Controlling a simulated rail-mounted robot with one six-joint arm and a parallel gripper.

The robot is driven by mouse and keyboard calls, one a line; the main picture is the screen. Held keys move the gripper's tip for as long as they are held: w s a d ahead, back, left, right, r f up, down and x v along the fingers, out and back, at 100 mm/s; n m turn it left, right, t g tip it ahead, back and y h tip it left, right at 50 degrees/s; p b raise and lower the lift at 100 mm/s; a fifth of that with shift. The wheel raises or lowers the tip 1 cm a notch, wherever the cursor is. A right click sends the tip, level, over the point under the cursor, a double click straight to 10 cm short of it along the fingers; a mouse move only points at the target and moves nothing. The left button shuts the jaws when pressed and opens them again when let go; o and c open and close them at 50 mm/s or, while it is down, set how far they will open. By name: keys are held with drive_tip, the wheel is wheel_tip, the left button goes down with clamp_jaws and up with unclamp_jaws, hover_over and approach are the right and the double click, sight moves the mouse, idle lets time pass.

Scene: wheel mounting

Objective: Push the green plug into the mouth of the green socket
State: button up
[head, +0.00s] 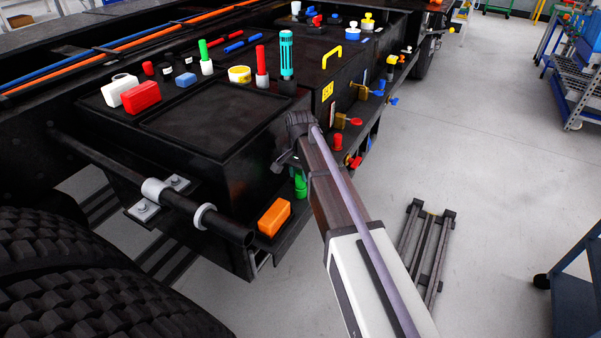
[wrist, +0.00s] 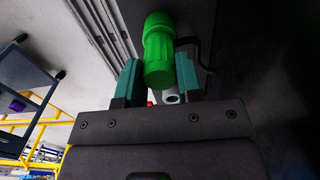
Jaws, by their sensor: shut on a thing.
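The green plug (wrist: 158,62) shows in the wrist view as a ribbed green body between the two teal fingers of my gripper (wrist: 159,66). My gripper is shut on it. A wider green collar (wrist: 159,19) shows at its far end; I cannot tell whether this is part of the plug or the mouth of the green socket. In the head view a green piece (head: 300,185) shows beside my arm at the low ledge, partly hidden. I cannot tell there whether it is plug or socket. My fingertips are hidden by my arm in the head view.
An orange block (head: 274,217) sits on the ledge close by. A red knob (head: 338,142) and padlocks are right of my arm.

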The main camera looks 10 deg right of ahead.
drive_tip(key=o, duration=1.1)
wheel_tip(320, 180, up, 11)
drive_tip(key=p, duration=1.1)
drive_tip(key=shift+f, duration=0.1)
drive_tip(key=s+r+n+p, duration=0.2)
drive_tip(key=s+n, duration=0.6)
drive_tip(key=s, duration=1.5)
drive_tip(key=shift+s+r, duration=0.2)
drive_tip(key=shift+s, duration=0.2)
